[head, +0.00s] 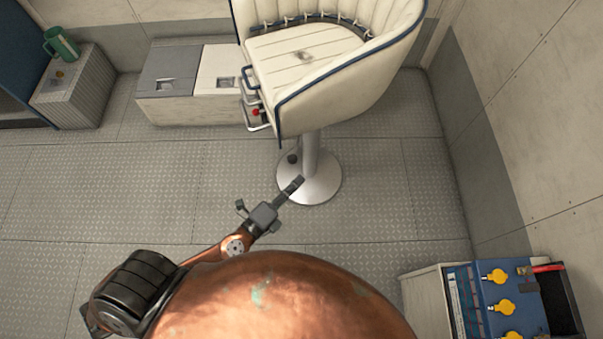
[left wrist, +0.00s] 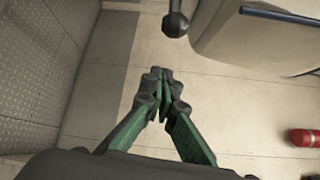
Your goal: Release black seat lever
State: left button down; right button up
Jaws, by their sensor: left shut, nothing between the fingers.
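The cream helm seat (head: 302,55) with navy trim stands on a pale round pedestal (head: 322,187). A black knob (head: 292,158) shows beside the pedestal, below the seat. In the left wrist view a black ball knob (left wrist: 175,25) hangs on a short rod at the top, next to the pale seat side (left wrist: 255,40). My left gripper (head: 298,181) is shut and empty, in front of the pedestal in the head view. In the left wrist view its closed green-and-black fingers (left wrist: 161,75) are below the knob in the picture, with a visible gap. My right gripper is out of view.
A red knob (head: 256,112) sits among metal brackets on the seat's left side. A low locker (head: 185,112) stands behind, and a box with a green mug (head: 62,45) at far left. A blue panel with yellow knobs (head: 487,315) is at lower right. Floor is clear at left.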

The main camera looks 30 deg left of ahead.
pick_arm(q)
jog(key=b+v, duration=0.1)
jog(key=v, duration=0.5)
jog(key=shift+a, duration=0.15)
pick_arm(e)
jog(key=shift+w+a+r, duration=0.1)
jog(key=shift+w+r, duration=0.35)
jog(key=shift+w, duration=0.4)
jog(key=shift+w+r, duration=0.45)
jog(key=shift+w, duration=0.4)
